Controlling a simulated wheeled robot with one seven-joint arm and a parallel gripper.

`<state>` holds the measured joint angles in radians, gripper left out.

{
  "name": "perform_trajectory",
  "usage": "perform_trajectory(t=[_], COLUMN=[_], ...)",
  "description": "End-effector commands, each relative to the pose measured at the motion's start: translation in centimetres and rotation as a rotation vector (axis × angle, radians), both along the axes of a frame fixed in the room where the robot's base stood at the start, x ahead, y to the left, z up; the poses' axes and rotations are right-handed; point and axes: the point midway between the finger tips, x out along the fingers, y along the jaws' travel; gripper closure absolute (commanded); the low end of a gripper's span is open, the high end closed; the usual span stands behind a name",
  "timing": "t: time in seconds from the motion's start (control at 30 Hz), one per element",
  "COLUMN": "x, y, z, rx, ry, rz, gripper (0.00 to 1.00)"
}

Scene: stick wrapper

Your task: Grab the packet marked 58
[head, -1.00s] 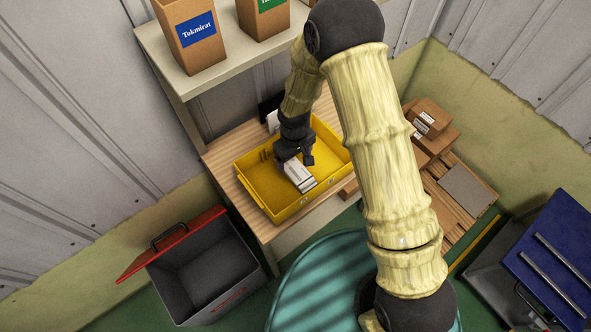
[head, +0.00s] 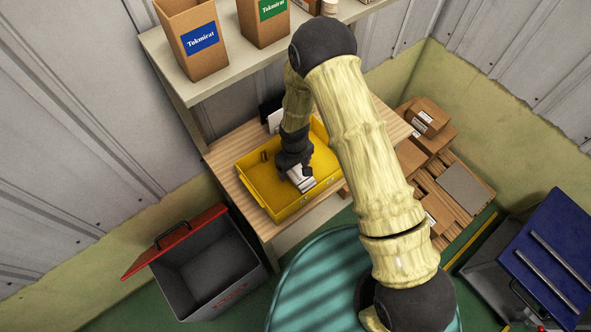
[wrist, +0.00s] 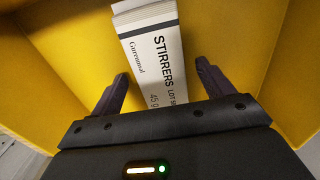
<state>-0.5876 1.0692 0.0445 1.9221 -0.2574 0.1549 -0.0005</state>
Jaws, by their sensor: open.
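A white packet (wrist: 157,62) printed "STIRRERS" and "45 g" lies in the yellow tray; its lot number is cut off behind my gripper, so I cannot read a 58. In the head view the packet (head: 303,181) is partly hidden by my gripper. My gripper (wrist: 164,88) is open, with one finger on each side of the packet's near end. I cannot tell whether the fingers touch it. In the head view my gripper (head: 294,168) is low inside the yellow tray (head: 262,197).
The tray stands on a wooden table (head: 226,158) under a shelf with cardboard boxes (head: 199,45). An open grey bin (head: 212,275) with a red lid stands on the floor at left. Brown cartons (head: 428,118) are stacked at right.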

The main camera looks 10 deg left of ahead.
Motion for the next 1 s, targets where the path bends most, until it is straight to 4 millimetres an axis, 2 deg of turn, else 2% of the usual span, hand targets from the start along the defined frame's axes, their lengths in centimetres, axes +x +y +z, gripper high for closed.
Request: perform_trajectory(t=[0.3, 0.37, 0.57, 0.87, 1.0], x=[-0.03, -0.03, -0.03, -0.01, 0.02], y=[0.0, 0.0, 0.0, 0.01, 0.04], z=[0.02, 0.03, 0.03, 0.14, 0.83], rx=[-0.001, -0.001, -0.001, 0.0, 0.001], ry=[0.001, 0.001, 0.001, 0.0, -0.001], rz=[0.0, 0.0, 0.0, 0.0, 0.0], gripper=[0.2, 0.3, 0.68, 0.69, 0.69])
